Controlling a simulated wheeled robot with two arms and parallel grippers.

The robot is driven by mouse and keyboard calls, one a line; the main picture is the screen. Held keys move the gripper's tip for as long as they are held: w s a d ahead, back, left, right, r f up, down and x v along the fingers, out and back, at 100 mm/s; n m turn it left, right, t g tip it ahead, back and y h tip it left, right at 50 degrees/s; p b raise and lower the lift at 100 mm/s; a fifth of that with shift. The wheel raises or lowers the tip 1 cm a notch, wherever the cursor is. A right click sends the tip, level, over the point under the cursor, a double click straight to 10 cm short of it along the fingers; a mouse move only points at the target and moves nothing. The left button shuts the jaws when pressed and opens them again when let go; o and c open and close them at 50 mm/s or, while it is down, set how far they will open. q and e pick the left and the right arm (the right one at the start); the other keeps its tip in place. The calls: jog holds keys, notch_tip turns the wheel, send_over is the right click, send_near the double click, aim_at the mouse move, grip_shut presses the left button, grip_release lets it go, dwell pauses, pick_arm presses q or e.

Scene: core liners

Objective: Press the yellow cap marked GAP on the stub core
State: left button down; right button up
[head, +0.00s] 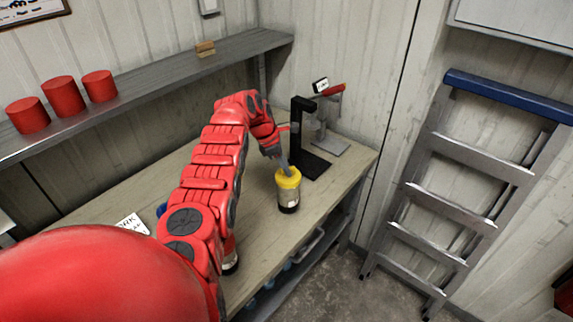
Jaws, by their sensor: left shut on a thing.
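The yellow cap (287,180) is at the top of a short core (288,200), a pale cylinder with a dark lower end standing upright on the wooden bench. I cannot read any marking on the cap, nor tell how far down it sits. My left gripper (285,165) points down from above and is shut on the yellow cap; its fingertips are small and partly merged with the cap's top. My right gripper is not in view.
A black stand (301,140) and a grey device with a red lever (330,125) are close behind the core. Red cylinders (63,95) are on the wall shelf. A white sign (133,224) lies at left. A ladder (460,180) leans at right. The bench (260,230) is clear in front.

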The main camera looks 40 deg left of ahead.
pick_arm(q)
jog(key=shift+r+p, duration=0.1)
jog(key=shift+p, duration=0.4)
dwell(0.5)
jog(key=shift+p, duration=0.4)
dwell(0.7)
jog(key=shift+f, duration=0.4)
dwell(0.4)
jog(key=shift+f+b, duration=0.3)
jog(key=shift+b, duration=0.1)
jog(key=shift+f+b, duration=0.45)
jog(key=shift+f, duration=0.15)
jog(key=c, duration=0.7)
grip_release()
jog(key=shift+c, duration=0.2)
jog(key=shift+o, duration=0.3)
